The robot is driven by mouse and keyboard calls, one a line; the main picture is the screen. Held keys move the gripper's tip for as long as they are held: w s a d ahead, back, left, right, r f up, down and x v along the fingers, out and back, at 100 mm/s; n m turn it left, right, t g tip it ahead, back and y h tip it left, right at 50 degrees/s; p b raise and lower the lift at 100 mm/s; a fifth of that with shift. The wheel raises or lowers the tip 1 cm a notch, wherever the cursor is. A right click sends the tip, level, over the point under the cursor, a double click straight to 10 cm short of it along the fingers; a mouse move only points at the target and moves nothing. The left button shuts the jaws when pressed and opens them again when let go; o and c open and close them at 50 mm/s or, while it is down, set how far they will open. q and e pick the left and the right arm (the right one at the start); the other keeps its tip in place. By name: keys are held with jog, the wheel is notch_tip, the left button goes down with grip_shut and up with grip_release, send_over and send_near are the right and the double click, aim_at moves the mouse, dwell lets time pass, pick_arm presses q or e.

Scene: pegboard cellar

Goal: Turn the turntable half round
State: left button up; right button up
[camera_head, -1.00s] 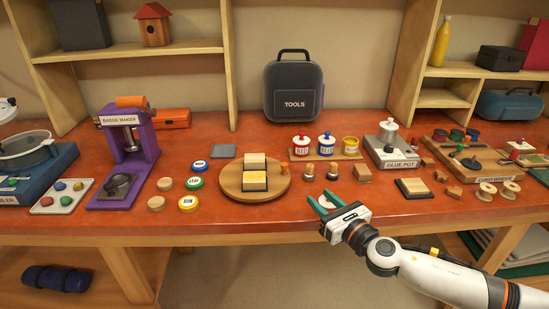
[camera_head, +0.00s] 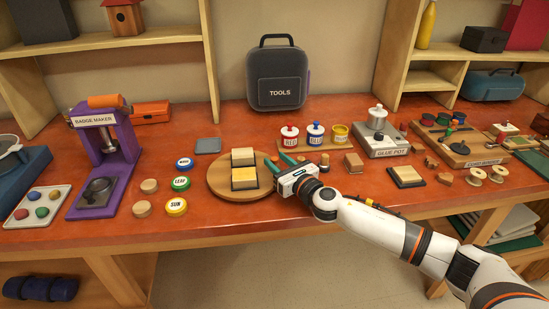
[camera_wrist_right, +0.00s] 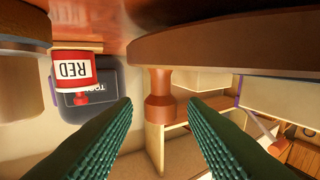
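The turntable (camera_head: 220,178) is a round wooden disc on the bench. Two pale blocks stand on it, the front one (camera_head: 244,177) and the back one (camera_head: 243,155). My right gripper (camera_head: 280,164) is at the turntable's right edge, its green fingers pointing toward the disc. In the right wrist view the fingers (camera_wrist_right: 160,105) are apart, with a brown upright peg (camera_wrist_right: 160,92) beyond and between their tips. The peg stands by the turntable's rim (camera_wrist_right: 230,42); contact with the fingers is not visible. In the head view the gripper hides the peg. My left gripper is out of view.
Round badges (camera_head: 181,184) lie left of the turntable.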

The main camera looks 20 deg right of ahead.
jog(key=shift+x, duration=0.8)
jog(key=shift+c, duration=0.3)
grip_shut()
